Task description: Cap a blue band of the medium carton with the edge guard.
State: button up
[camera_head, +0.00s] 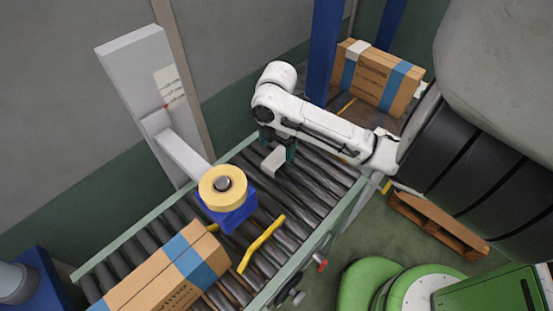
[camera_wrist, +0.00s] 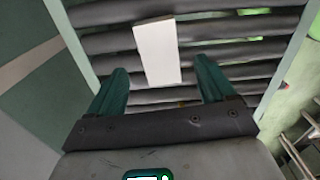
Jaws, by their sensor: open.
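My gripper (camera_head: 279,149) hangs over the roller conveyor, pointing down, with its two green fingers apart. In the wrist view my gripper (camera_wrist: 160,80) is open, with gaps at both sides of a white block, which looks like the edge guard (camera_wrist: 158,52). The edge guard also shows at the fingertips in the head view (camera_head: 273,161); it seems to lie on the rollers. A carton with blue bands (camera_head: 160,275) is at the lower left, cut off by the frame. Another blue-banded carton (camera_head: 374,76) is at the upper right, with a white piece on its left band. I cannot tell which is medium.
A yellow roll (camera_head: 223,184) on a blue holder juts over the conveyor (camera_head: 310,190) from a grey post (camera_head: 150,85). A bent yellow bar (camera_head: 262,243) crosses the rollers between the lower carton and my gripper. A blue column (camera_head: 324,50) stands behind my arm.

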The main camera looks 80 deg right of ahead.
aim_at(277, 158)
notch_tip(277, 158, down, 4)
jog(key=shift+f, duration=0.15)
jog(key=c, duration=1.1)
